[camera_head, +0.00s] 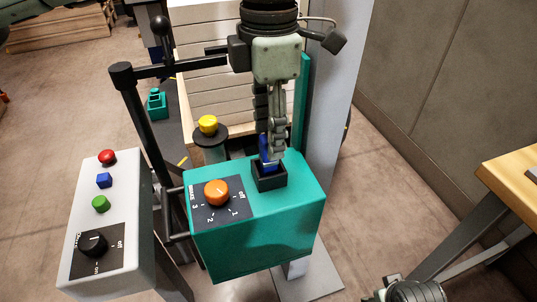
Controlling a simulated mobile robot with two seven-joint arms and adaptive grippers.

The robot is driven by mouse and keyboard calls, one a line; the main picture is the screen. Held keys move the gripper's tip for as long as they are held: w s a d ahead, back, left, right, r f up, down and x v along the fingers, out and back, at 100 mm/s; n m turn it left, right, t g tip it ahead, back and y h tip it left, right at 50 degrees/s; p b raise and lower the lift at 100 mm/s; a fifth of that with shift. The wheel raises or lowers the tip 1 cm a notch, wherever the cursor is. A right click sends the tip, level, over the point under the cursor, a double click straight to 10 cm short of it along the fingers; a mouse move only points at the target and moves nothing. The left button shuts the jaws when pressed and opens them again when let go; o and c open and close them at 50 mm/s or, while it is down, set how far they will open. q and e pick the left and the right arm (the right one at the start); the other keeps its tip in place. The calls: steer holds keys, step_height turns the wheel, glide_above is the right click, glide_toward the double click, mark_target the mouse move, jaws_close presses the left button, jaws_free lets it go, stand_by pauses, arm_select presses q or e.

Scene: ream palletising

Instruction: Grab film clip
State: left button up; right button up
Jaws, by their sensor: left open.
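A small blue piece (263,148), which looks like the film clip, stands upright in a black square holder (270,179) on top of a teal control box. My left gripper (275,152) points down at it from above. Its fingers are open and right at the blue piece, hiding part of it; I cannot tell whether they touch it. Part of my right gripper or wrist (405,291) shows at the bottom edge, with its fingers out of the frame.
The teal box (262,246) has an orange knob (216,192). A grey panel (112,220) with buttons and a black knob stands at left. A black post (140,130) and a yellow button (208,124) are behind. A wooden table (515,178) is at right.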

arm_select(q)
steer(key=shift+f, duration=0.95)
steer(key=shift+c, duration=0.3)
jaws_close()
